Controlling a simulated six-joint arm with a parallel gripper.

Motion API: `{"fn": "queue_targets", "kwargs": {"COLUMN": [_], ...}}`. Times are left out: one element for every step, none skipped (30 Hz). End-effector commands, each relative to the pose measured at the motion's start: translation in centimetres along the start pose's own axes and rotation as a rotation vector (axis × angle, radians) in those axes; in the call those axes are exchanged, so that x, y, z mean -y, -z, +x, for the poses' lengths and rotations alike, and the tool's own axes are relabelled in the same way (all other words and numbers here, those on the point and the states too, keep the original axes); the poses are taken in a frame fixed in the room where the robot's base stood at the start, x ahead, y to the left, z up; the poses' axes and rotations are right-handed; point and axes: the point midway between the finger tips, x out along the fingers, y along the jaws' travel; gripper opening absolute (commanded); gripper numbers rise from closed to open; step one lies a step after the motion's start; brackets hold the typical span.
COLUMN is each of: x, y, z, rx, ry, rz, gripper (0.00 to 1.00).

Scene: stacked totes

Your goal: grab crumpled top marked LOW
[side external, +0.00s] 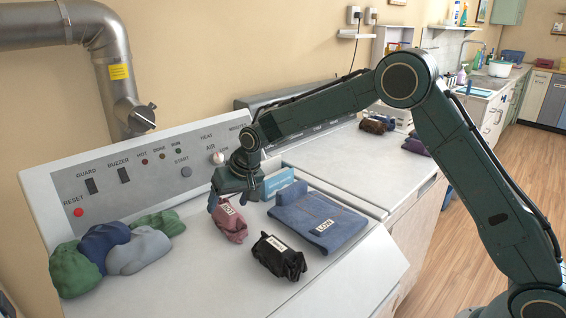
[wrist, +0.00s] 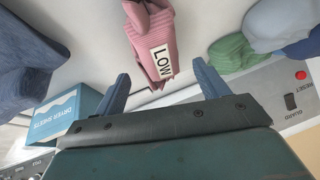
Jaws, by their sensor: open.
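The crumpled pink top (side external: 230,226) lies on the white machine top. In the wrist view the pink top (wrist: 148,32) carries a white tag reading LOW. My gripper (side external: 228,201) is just behind it, pointing down with its fingers apart. In the wrist view my gripper (wrist: 162,82) is open, and the near end of the pink top shows between and ahead of the blue fingertips. Nothing is held. I cannot tell whether a finger touches the cloth.
Folded blue jeans (side external: 308,216), also tagged LOW, lie right of the pink top. A crumpled black garment (side external: 279,257) with a white tag lies in front. A blue dryer-sheets box (wrist: 72,115) stands close by. Green and blue-grey clothes (side external: 140,250) lie left, below the control panel (side external: 130,160).

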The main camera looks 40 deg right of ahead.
Motion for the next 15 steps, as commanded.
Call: {"fn": "queue_targets", "kwargs": {"x": [0.1,0.1,0.1,0.1,0.1,0.1,0.1,0.1,0.1,0.1,0.1,0.1,0.1,0.1,0.1], "y": [-0.1,-0.1,-0.2,-0.2,-0.2,-0.2,-0.2,-0.1,-0.1,-0.1,-0.1,-0.1,-0.1,-0.1,-0.1], "z": [0.7,1.1,1.6,1.9,2.2,2.6,2.8,3.0,3.3,3.4,3.5,3.6,3.6,3.6,3.6], "rx": [0.002,0.002,0.002,0.003,0.003,0.002,0.001,0.001,0.001,0.000,0.000,0.000,0.000,0.000,0.000], "ry": [-0.001,-0.001,-0.001,-0.001,-0.001,-0.001,-0.001,-0.001,0.000,0.000,0.000,0.000,0.000,0.000,0.000], "rz": [0.000,0.000,0.000,0.000,0.001,0.001,0.001,0.001,0.001,0.001,0.001,0.001,0.001,0.001,0.001], "gripper": [0.73,0.73,0.73,0.73,0.73,0.73,0.73,0.73,0.73,0.73,0.73,0.73,0.73,0.73,0.73]}}
